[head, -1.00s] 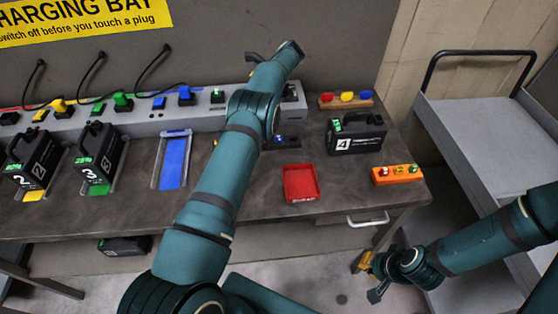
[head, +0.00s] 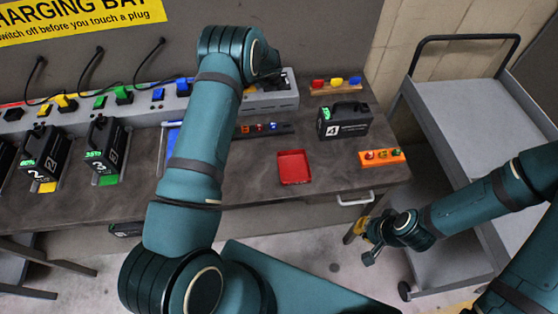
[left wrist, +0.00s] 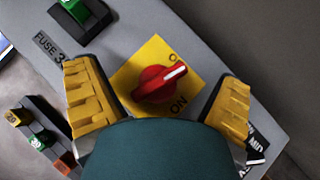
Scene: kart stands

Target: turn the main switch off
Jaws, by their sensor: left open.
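The main switch (left wrist: 160,84) is a red rotary knob on a yellow plate (left wrist: 140,64) in the left wrist view. The white mark on its handle points to the upper right, between the partly cut-off label at the top and the "ON" label below. My left gripper (left wrist: 158,88) is open, with one yellow finger on each side of the knob and gaps between. In the head view my left arm hides the switch and that gripper, above the right end of the grey power strip (head: 272,103). My right gripper (head: 364,240) hangs low beside the table; its opening is unclear.
Battery 4 (head: 343,120), a red tray (head: 294,167) and an orange block with buttons (head: 382,157) stand on the table's right part. Batteries 2 (head: 47,152) and 3 (head: 106,146) stand at left. A grey cart (head: 465,90) is at the right.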

